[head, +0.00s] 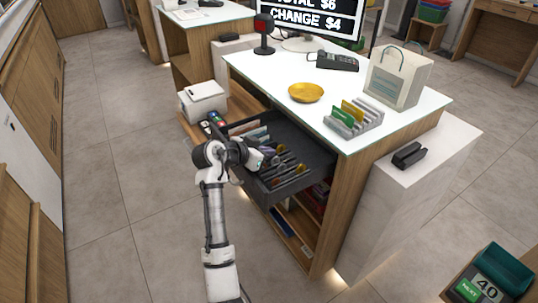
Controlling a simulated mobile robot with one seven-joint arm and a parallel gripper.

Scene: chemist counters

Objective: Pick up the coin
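Several small gold and copper coloured pieces that look like coins (299,169) lie in the front compartments of the open dark drawer (318,163). They are too small to tell apart, and I cannot tell which is the task's coin. My gripper (263,160) is over the left part of the drawer, close to these compartments. Its fingertips are small and partly hidden by my wrist, so I cannot see whether they are open or hold anything. Pale strips that look like banknotes (255,133) lie in the rear compartments.
The counter (265,68) above the drawer carries a gold dish (306,92), a grey rack (352,122) with cards, a payment terminal (337,61) and a paper bag (398,77). A white printer (203,100) stands left of the drawer. The floor at left is clear.

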